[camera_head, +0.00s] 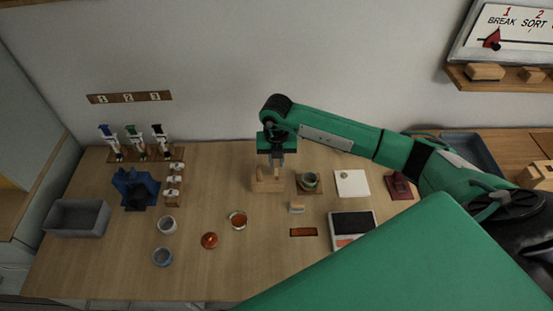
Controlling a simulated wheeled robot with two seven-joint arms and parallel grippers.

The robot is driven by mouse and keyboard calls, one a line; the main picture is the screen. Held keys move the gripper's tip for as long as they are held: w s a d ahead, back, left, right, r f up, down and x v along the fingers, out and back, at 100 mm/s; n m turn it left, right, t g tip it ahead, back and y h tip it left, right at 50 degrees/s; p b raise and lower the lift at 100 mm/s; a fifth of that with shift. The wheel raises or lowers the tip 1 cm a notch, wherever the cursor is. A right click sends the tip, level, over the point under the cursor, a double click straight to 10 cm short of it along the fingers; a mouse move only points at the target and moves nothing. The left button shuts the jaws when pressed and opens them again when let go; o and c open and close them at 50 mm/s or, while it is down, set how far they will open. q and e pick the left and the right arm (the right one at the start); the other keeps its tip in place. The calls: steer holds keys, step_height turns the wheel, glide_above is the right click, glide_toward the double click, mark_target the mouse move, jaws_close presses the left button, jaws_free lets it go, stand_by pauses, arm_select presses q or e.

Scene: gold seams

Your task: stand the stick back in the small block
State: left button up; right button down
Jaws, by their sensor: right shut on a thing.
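My right gripper (277,160) points down over the back middle of the table, its arm coming in from the right. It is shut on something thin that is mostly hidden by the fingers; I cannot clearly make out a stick. A light wooden block (267,184) stands on the table directly below the gripper. Whether the held thing touches that block or is inside it, I cannot tell. A smaller pale block (297,207) sits a little in front and to the right. My left gripper is not in view.
A grey bin (77,218) stands far left.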

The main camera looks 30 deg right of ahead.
mark_target(277, 167)
steer(key=shift+f+b, duration=1.65)
steer(key=shift+f, duration=0.35)
stand_by(0.8)
steer(key=c, duration=1.3)
jaws_free()
steer(key=shift+r+p, duration=1.55)
steer(key=shift+r, duration=1)
